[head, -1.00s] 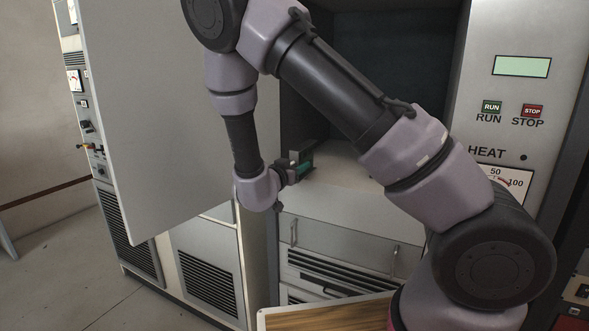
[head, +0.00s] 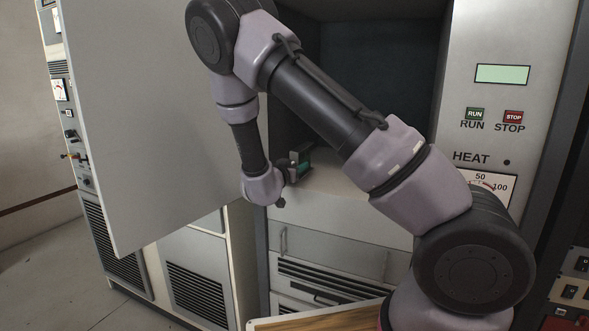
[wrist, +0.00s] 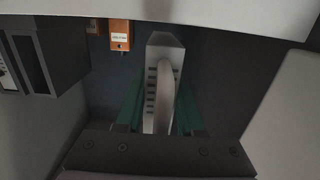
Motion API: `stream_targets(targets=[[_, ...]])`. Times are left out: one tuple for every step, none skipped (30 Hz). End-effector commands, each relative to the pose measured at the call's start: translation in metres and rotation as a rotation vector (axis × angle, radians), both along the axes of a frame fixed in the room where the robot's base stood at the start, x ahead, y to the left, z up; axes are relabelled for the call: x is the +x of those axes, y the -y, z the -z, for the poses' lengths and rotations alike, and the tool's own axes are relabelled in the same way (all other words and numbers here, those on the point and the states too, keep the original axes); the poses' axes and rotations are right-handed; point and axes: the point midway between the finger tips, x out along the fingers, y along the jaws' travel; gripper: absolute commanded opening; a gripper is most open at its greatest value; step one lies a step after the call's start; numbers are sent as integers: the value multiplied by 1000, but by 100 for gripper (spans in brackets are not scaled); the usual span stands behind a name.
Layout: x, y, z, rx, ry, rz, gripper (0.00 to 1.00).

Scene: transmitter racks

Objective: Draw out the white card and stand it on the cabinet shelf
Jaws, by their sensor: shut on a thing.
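In the wrist view my gripper (wrist: 160,118) has its green-padded fingers closed on the pale curved handle of the white card (wrist: 165,48). The card's front is light grey-white with a row of dark slots beside the handle, and it points away from me. In the head view my gripper (head: 301,168) is small, at the left of the open cabinet bay, just above the pale cabinet shelf (head: 345,190). The card cannot be made out clearly there. I cannot tell whether the card touches anything.
A large grey door panel (head: 150,120) stands open left of the bay. An orange module with a white label (wrist: 119,35) and a dark box (wrist: 30,62) lie beyond my gripper. A RUN/STOP panel (head: 490,115) is at right. The shelf's right part looks clear.

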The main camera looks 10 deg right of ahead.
Motion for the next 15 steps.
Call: stream_targets(targets=[[4,3,0,-1,1,1,0],[5,4,0,0,0,1,0],[8,6,0,0,0,1,0],[10,8,0,-1,1,2,0],[12,9,0,-1,0,1,0],[15,11,0,-1,0,1,0],[17,13,0,-1,0,2,0],[18,14,0,-1,1,2,0],[21,16,0,-1,1,2,0],[23,17,0,0,1,1,0],[25,19,0,-1,1,1,0],[28,21,0,-1,1,1,0],[29,22,0,-1,1,2,0],[31,23,0,-1,1,2,0],[33,25,0,0,1,2,0]])
